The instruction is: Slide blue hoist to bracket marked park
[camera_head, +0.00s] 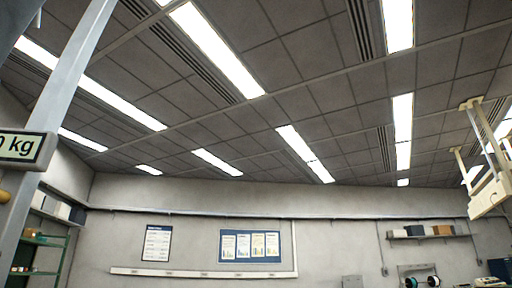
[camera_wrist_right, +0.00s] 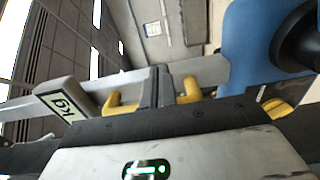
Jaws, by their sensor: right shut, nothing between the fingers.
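The blue hoist (camera_wrist_right: 245,45) fills the upper right of the right wrist view, with a black round part (camera_wrist_right: 300,38) on it. My right gripper (camera_wrist_right: 155,88) shows there as dark, shut fingers with nothing between them, left of the blue body. The fingers overlap a grey beam in the picture; contact cannot be told. Yellow parts (camera_wrist_right: 122,105) (camera_wrist_right: 190,90) show on both sides of the fingers. No bracket with a readable park mark is in view. My left gripper is not in view, and the head view shows neither gripper.
A cream fixture (camera_head: 490,190) hangs at the right. Behind are a wall with posters (camera_head: 250,246), shelves (camera_head: 420,234) and a lit ceiling.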

